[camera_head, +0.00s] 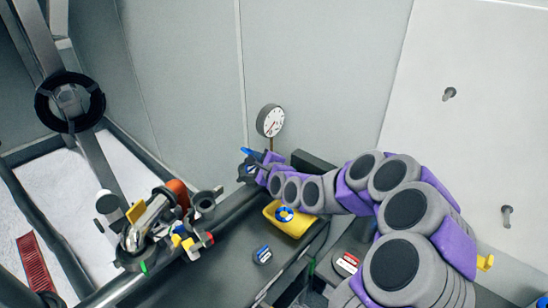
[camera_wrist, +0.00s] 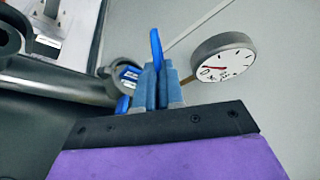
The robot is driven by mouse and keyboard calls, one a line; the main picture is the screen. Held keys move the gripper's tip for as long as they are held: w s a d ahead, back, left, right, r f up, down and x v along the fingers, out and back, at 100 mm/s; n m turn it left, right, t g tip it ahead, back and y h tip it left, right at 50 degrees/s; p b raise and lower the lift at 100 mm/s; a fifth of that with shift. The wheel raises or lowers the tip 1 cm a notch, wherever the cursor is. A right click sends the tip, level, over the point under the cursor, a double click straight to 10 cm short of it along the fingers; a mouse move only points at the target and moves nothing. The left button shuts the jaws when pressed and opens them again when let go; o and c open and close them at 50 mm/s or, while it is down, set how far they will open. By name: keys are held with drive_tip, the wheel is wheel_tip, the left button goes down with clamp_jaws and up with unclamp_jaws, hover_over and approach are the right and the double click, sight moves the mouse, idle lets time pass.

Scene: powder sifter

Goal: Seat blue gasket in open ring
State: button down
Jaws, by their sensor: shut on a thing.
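My gripper (camera_head: 254,162) is at the far end of my outstretched arm, near the wall. In the wrist view its two blue-grey fingers (camera_wrist: 158,72) are closed together on a thin blue piece (camera_wrist: 156,46), which looks like the blue gasket seen edge-on. The gasket sticks up past the fingertips; it also shows as a blue tip in the head view (camera_head: 245,151). A grey ring (camera_wrist: 104,72) lies behind and left of the fingers, apart from or touching the gasket, I cannot tell. A dark ring (camera_head: 205,202) stands left of my gripper in the head view. I cannot tell which is the open ring.
A dial gauge (camera_head: 270,121) stands close behind my gripper. A yellow tray (camera_head: 291,226) with a round blue-white piece sits below my arm. Blue (camera_head: 262,255) and red (camera_head: 346,264) labelled blocks lie nearer.

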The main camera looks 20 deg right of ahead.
drive_tip(key=s+a+f+n+g+y, duration=0.1)
drive_tip(key=s+a+f+n+y, duration=0.2)
drive_tip(key=a+n+y, duration=0.35)
drive_tip(key=s+a+f+n+g+y, duration=0.1)
drive_tip(key=s+a+f+n+y, duration=0.15)
drive_tip(key=a+n, duration=0.55)
wheel_tip(320, 180, down, 6)
drive_tip(key=m, duration=0.1)
drive_tip(key=shift+p, duration=0.35)
drive_tip(key=shift+w+a+m, duration=0.1)
drive_tip(key=shift+a+m, duration=0.15)
drive_tip(key=shift+a, duration=0.1)
drive_tip(key=shift+d+p, duration=0.2)
drive_tip(key=shift+p, duration=0.3)
drive_tip(key=shift+a+p, duration=0.1)
drive_tip(key=shift+p, duration=0.7)
idle(1.1)
drive_tip(key=shift+f, duration=0.6)
